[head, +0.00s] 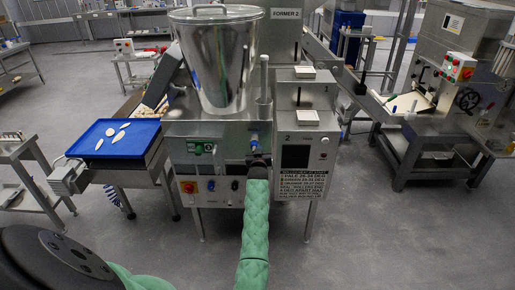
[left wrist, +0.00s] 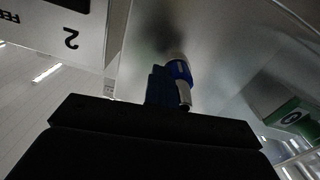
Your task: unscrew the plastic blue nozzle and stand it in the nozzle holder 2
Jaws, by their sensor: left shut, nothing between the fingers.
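The blue nozzle (head: 254,141) is on the front of the steel machine, below the large hopper. In the left wrist view the blue nozzle (left wrist: 179,72) shows with pale parts above and below it. My left gripper (head: 259,161) is at the end of the green-sleeved arm, just below the nozzle, shut and empty. In the left wrist view its dark fingers (left wrist: 158,88) stand close beside the nozzle; I cannot tell whether they touch it. A stepped steel stand to the right carries a lower pale plate (head: 308,117) near the number 2; I cannot tell whether this is holder 2.
An upper pale plate (head: 305,72) sits near the number 1. The hopper (head: 213,60) rises above the nozzle. A blue tray (head: 115,138) with several pale pieces stands at the left. A control panel with a red button (head: 188,187) is left of my arm. Open floor lies in front.

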